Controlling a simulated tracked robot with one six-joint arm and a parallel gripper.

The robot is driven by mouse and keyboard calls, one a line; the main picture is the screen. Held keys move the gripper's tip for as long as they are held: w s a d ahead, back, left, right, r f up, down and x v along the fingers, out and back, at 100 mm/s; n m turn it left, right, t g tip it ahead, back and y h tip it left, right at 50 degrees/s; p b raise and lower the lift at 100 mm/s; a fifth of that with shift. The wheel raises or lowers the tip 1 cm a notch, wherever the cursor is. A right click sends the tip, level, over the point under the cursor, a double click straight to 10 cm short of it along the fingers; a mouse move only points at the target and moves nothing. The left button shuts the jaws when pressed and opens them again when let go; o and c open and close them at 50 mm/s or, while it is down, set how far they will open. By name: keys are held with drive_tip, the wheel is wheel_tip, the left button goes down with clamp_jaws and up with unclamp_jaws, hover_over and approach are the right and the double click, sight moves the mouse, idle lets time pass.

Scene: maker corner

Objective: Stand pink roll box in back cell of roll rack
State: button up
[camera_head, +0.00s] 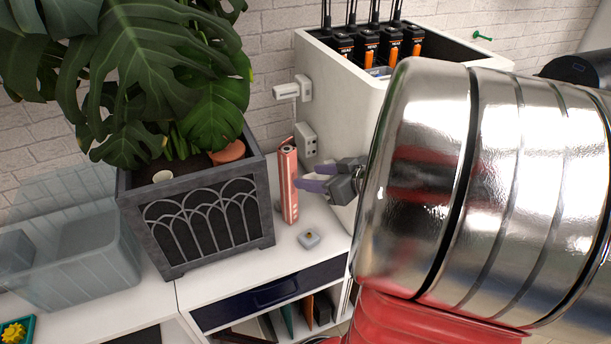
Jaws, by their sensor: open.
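The pink roll box (289,186) stands upright on the white cabinet top, just right of the planter. It is tall and narrow. My gripper (311,178) reaches in from the right, with its purple-tipped fingers pointing left at the box. The fingers are open and close beside the box's right side; I cannot tell whether they touch it. My large shiny arm hides much of the right side. I cannot make out the roll rack for certain in this view.
A dark planter (206,225) with a big leafy plant stands left of the box. A white bin (345,103) holding black-and-orange devices rises behind my gripper. A clear tub (75,250) sits at left. The cabinet has a navy drawer (270,296).

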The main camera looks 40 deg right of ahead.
drive_tip(key=shift+s+r, duration=0.35)
drive_tip(key=shift+s, duration=0.3)
